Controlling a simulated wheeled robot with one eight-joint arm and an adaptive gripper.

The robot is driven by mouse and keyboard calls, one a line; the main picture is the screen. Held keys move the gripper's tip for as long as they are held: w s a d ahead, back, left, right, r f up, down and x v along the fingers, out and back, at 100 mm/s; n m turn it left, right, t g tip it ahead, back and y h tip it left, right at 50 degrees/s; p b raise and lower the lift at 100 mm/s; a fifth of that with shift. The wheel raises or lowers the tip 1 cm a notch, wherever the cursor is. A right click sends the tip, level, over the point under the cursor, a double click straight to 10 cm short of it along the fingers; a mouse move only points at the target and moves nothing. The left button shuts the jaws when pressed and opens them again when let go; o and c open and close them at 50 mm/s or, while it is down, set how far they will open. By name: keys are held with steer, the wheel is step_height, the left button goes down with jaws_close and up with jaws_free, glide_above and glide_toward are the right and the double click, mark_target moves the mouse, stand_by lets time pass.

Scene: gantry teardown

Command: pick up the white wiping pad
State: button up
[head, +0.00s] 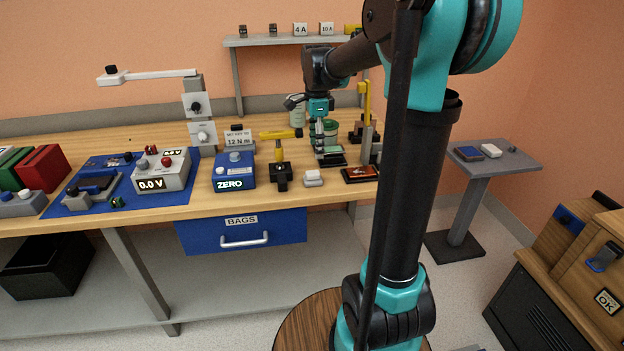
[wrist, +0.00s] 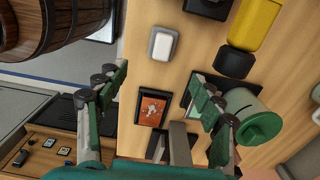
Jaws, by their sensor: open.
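A small white pad with rounded corners (head: 313,178) lies on a grey base near the front edge of the wooden bench. It shows whole in the wrist view (wrist: 163,43), above the gap between my fingers. My gripper (head: 322,143) is over the bench, behind and slightly right of the pad in the head view. In the wrist view my gripper (wrist: 160,75) has its fingers wide apart with nothing between them. Another white block (head: 491,150) lies on the small grey side table; I cannot tell its exact kind.
A red-orange card in a dark frame (wrist: 152,108) lies beside the pad. A yellow and black tool (wrist: 252,30) stands on the pad's other side. A blue ZERO box (head: 234,172) is further left on the bench.

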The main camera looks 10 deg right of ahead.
mark_target(317, 172)
step_height(317, 172, down, 11)
steer(key=shift+w+d+f, duration=0.1)
steer(key=shift+d, duration=0.05)
stand_by(0.4)
steer(key=shift+c, duration=0.3)
steer(key=c, duration=1.2)
step_height(317, 172, up, 20)
steer(key=shift+r, duration=0.1)
